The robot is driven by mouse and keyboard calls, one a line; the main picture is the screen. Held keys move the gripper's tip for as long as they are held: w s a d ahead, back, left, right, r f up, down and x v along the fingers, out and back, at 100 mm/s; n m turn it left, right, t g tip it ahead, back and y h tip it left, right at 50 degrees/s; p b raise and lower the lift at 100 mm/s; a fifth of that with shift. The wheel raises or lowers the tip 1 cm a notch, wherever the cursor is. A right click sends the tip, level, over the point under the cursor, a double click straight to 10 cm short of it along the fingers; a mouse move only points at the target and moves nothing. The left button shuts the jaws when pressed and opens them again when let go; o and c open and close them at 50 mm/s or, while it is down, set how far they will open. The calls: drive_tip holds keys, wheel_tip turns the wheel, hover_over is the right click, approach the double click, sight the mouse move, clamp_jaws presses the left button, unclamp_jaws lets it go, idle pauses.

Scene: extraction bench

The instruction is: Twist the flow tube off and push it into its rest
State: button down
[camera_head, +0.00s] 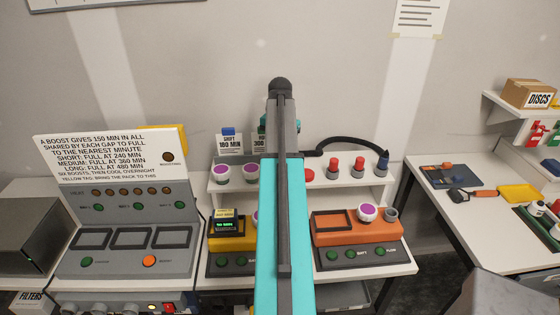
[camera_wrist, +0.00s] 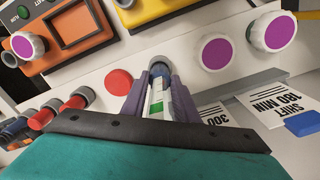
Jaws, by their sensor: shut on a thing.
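In the wrist view my gripper (camera_wrist: 152,100) has its two grey-purple fingers closed around a slim upright tube (camera_wrist: 157,97), white with a green band. I take it to be the flow tube. A grey-blue round end (camera_wrist: 160,66) shows just beyond the fingertips, against the white shelf edge. I cannot tell whether the tube is seated there or free. In the head view my teal arm covers the middle of the bench and hides the fingers and tube. I cannot make out which fitting is the tube's rest.
Purple-faced white knobs (camera_head: 221,173), a red disc (camera_head: 308,174), red plugs (camera_head: 333,168) and a blue plug (camera_head: 383,160) line the shelf. Below are an orange unit (camera_head: 345,239) and a yellow unit (camera_head: 233,243). Cards (camera_head: 230,143) stand behind. A sign (camera_head: 110,155) tops the left console.

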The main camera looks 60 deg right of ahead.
drive_tip(key=shift+f, duration=0.5)
drive_tip(key=c, duration=1.3)
unclamp_jaws()
drive_tip(key=shift+r, duration=0.1)
drive_tip(key=shift+w+r+p, duration=0.1)
drive_tip(key=shift+r+p, duration=0.7)
drive_tip(key=shift+r, duration=0.9)
drive_tip(key=shift+s+r, duration=0.2)
drive_tip(key=shift+r, duration=2.05)
drive_tip(key=shift+f, duration=0.1)
